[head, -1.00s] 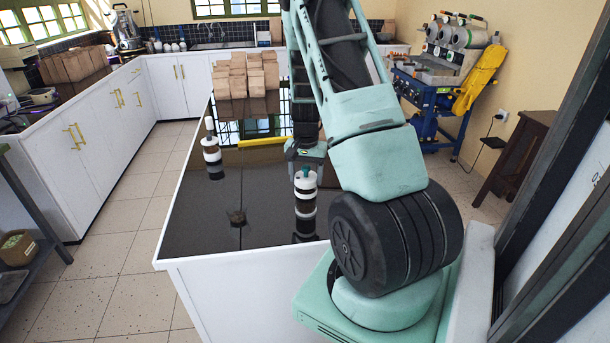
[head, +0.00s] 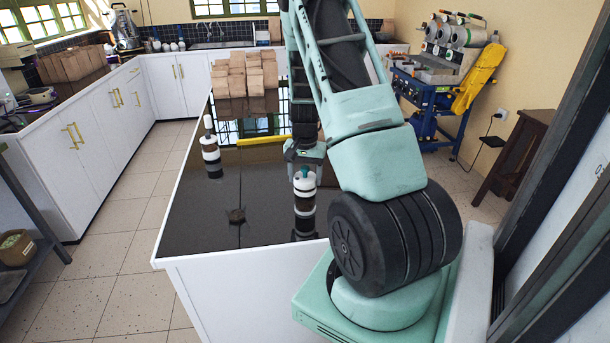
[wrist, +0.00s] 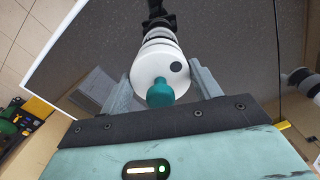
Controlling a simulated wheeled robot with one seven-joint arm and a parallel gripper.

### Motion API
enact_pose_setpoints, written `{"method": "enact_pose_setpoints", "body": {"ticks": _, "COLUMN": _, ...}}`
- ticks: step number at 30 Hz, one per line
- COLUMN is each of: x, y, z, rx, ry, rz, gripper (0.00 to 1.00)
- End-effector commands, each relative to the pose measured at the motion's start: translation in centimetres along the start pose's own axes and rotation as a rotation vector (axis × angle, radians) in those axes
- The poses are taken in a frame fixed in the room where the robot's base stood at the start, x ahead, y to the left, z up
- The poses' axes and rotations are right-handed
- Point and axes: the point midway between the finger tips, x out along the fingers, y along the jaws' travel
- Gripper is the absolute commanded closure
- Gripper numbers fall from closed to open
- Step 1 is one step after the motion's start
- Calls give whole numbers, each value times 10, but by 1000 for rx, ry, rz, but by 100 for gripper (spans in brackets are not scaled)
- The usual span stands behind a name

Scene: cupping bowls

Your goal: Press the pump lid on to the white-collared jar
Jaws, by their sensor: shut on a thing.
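The pump lid is a white disc with a dark dot and a teal knob; it shows in the wrist view (wrist: 150,66) and small in the head view (head: 304,182). My gripper (wrist: 162,82) is shut on it, one grey finger on each side of the disc. In the head view my gripper (head: 305,160) is above the near end of the dark counter. The jar (head: 305,206), with white and dark bands, stands upright directly under the lid. The lid appears lined up over it. The arm and lid hide the joint, so I cannot tell whether the lid is seated.
A second banded jar with a white knobbed top (head: 210,150) stands on the counter's left side. A yellow bar (head: 262,140) and brown paper bags (head: 248,75) are farther back. The counter (head: 205,225) between is clear.

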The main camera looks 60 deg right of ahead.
Motion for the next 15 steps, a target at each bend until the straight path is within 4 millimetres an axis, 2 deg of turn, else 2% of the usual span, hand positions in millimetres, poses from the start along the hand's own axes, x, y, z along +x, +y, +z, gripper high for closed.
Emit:
{"method": "enact_pose_setpoints", "body": {"ticks": 10, "x": 8, "y": 0, "z": 0, "rx": 0, "ry": 0, "rz": 0, "gripper": 60}}
{"method": "enact_pose_setpoints", "body": {"ticks": 11, "x": 8, "y": 0, "z": 0, "rx": 0, "ry": 0, "rz": 0, "gripper": 34}}
{"method": "enact_pose_setpoints", "body": {"ticks": 12, "x": 8, "y": 0, "z": 0, "rx": 0, "ry": 0, "rz": 0, "gripper": 23}}
{"method": "enact_pose_setpoints", "body": {"ticks": 13, "x": 8, "y": 0, "z": 0, "rx": 0, "ry": 0, "rz": 0, "gripper": 15}}
{"method": "enact_pose_setpoints", "body": {"ticks": 15, "x": 8, "y": 0, "z": 0, "rx": 0, "ry": 0, "rz": 0, "gripper": 12}}
